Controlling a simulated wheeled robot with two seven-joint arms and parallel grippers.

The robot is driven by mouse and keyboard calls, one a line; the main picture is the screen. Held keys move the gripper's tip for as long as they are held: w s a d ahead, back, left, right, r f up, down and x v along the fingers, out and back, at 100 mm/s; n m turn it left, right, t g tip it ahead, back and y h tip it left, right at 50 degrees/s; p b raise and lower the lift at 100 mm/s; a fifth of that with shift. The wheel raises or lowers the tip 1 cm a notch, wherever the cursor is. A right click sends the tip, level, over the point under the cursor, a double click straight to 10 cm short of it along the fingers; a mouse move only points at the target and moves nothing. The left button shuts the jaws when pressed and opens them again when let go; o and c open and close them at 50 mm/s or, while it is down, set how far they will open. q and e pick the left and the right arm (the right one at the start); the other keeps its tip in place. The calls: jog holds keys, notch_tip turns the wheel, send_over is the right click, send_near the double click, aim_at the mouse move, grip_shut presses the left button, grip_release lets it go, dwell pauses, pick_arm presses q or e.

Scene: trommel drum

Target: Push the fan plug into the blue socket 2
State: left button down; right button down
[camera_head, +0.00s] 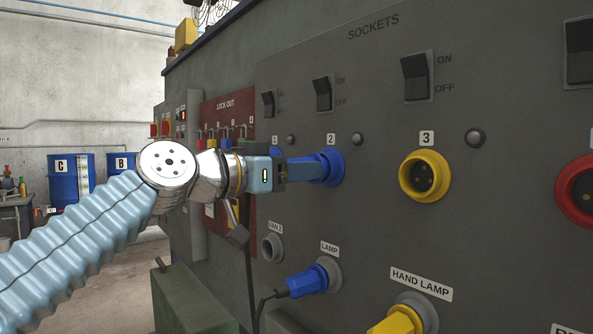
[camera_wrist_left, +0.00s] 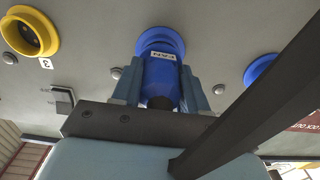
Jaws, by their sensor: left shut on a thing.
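The blue fan plug (camera_head: 308,170) is held level in my left gripper (camera_head: 282,171), which is shut on it. In the left wrist view the plug (camera_wrist_left: 160,76) carries a FAN label and sits between the two fingers of the left gripper (camera_wrist_left: 162,88). Its front end is at the blue socket 2 (camera_head: 336,166), lined up with it; the socket's rim (camera_wrist_left: 160,36) shows behind the plug. I cannot tell how deep the plug is in. My right gripper is in neither view.
The yellow socket 3 (camera_head: 425,176) is to the right on the grey panel (camera_head: 385,130). Another blue socket (camera_wrist_left: 260,70) shows in the wrist view. Below are an empty grey holder (camera_head: 272,247), a blue lamp plug (camera_head: 306,282) and a yellow hand lamp plug (camera_head: 397,321). Switches sit above.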

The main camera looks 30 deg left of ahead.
pick_arm(q)
jog(key=shift+w+d, duration=0.15)
jog(key=shift+w, duration=0.15)
jog(key=c, duration=0.5)
grip_release()
jog(key=b+v, duration=0.2)
jog(key=v, duration=1.2)
jog(key=shift+w, duration=0.1)
